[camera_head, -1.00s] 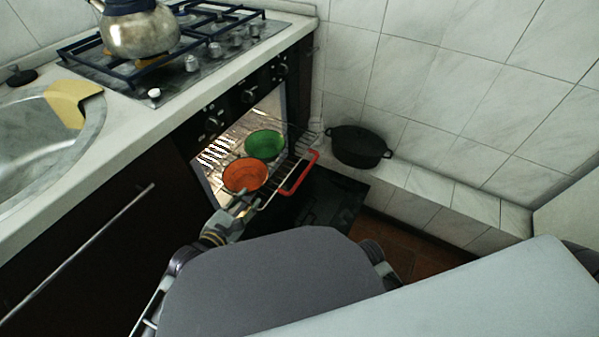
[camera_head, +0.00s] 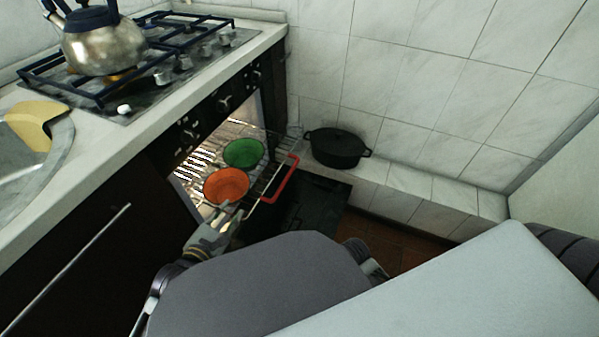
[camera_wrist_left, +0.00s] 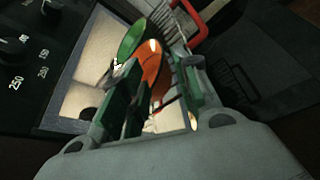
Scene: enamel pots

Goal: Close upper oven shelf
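The upper oven shelf (camera_head: 262,182) is a wire rack with a red front handle (camera_head: 281,180). It sticks out of the lit oven, over the lowered dark door (camera_head: 318,205). An orange pot (camera_head: 226,187) and a green pot (camera_head: 243,153) stand on it. My left gripper (camera_head: 229,214) is just in front of the orange pot, left of the red handle. In the left wrist view its fingers (camera_wrist_left: 160,95) are apart, with the orange pot (camera_wrist_left: 152,68) beyond them. The handle (camera_wrist_left: 203,22) shows at the top there. Contact with the rack cannot be told. My right gripper is not in view.
A black pot (camera_head: 336,148) stands on the tiled ledge (camera_head: 400,178) right of the oven. A kettle (camera_head: 103,42) sits on the stove above. The counter edge and oven knobs (camera_head: 224,104) overhang the opening on the left.

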